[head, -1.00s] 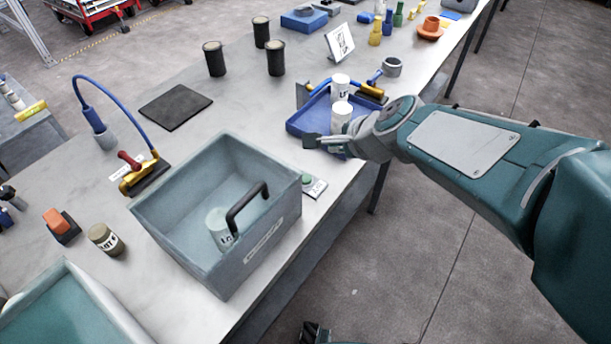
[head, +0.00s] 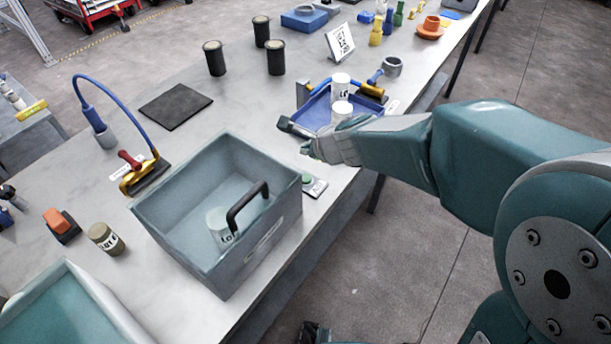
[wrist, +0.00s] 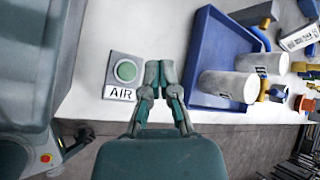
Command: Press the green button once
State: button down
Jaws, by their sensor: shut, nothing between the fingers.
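The green button (wrist: 126,70) sits on a small grey plate with an "AIR" label, flat on the table near its edge. In the head view the button (head: 308,180) is just right of the grey-blue bin. My gripper (wrist: 160,72) points at the table with its fingers together and nothing between them. In the wrist view the fingertips are just right of the button plate, between it and the blue tray. In the head view my gripper (head: 291,135) is beyond the button, in front of the blue tray. I cannot tell its exact height.
The grey-blue bin (head: 170,232) with a black handle and a white canister inside stands left of the button. The blue tray (wrist: 192,62) with two white canisters is to the right in the wrist view. A dark mat (head: 175,106) lies farther back.

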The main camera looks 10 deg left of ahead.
aim_at(306, 180)
jog(key=shift+f, duration=3.3)
jog(key=shift+f, duration=0.1)
jog(key=shift+d+f, duration=0.1)
jog(key=shift+f, duration=0.15)
jog(key=shift+s+d+f, duration=0.1)
jog(key=shift+s+f, duration=0.05)
jog(key=shift+f, duration=0.3)
jog(key=shift+s+d+f, duration=0.1)
jog(key=shift+f, duration=0.35)
jog(key=shift+a, duration=0.1)
jog(key=shift+s+a+r, duration=0.15)
jog(key=shift+a+r, duration=0.05)
jog(key=shift+r, duration=0.7)
